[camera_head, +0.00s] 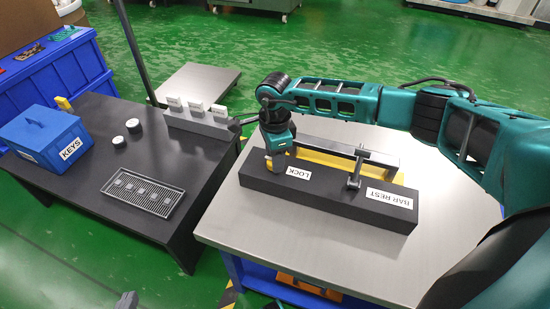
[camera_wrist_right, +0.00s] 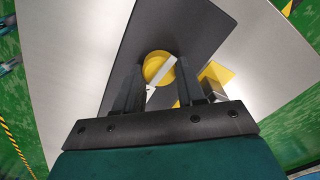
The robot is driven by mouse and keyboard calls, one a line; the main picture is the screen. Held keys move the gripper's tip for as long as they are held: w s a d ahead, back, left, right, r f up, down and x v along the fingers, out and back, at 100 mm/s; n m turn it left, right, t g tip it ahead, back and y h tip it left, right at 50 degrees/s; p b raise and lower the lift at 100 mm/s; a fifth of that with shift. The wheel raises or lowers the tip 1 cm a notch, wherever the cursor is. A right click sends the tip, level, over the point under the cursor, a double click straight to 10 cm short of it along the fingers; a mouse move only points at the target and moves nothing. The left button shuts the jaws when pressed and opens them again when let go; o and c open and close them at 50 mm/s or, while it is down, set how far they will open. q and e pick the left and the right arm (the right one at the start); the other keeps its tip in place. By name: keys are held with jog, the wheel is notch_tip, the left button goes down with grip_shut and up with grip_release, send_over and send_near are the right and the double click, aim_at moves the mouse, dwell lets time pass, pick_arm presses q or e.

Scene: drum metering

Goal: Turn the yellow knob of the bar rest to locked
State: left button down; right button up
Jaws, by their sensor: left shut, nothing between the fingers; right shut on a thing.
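The bar rest (camera_head: 330,199) is a long dark block with LOCK and BAR REST labels, lying on a metal-topped table. My right gripper (camera_head: 277,165) points down over its left end, beside the LOCK label. In the right wrist view the round yellow knob (camera_wrist_right: 154,66) has a pale stripe running diagonally across it. My right gripper (camera_wrist_right: 160,76) has a finger on either side of the knob and is shut on it. The fingers partly hide the knob. My left gripper (camera_head: 127,301) shows only in part at the bottom edge of the head view, away from the bar rest, shut and empty.
A grey upright post with a crossbar (camera_head: 357,167) stands on the bar rest, right of my right gripper. The dark table (camera_head: 80,202) at left bears a blue KEYS box (camera_head: 45,140), a slotted tray (camera_head: 142,192) and a labelled stand (camera_head: 200,122). The metal tabletop (camera_head: 300,236) is clear in front.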

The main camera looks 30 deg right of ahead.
jog(key=shift+n, duration=0.6)
jog(key=o, duration=1)
jog(key=shift+o, duration=0.2)
notch_tip(320, 180, up, 13)
jog(key=p, duration=0.2)
jog(key=shift+p, duration=0.3)
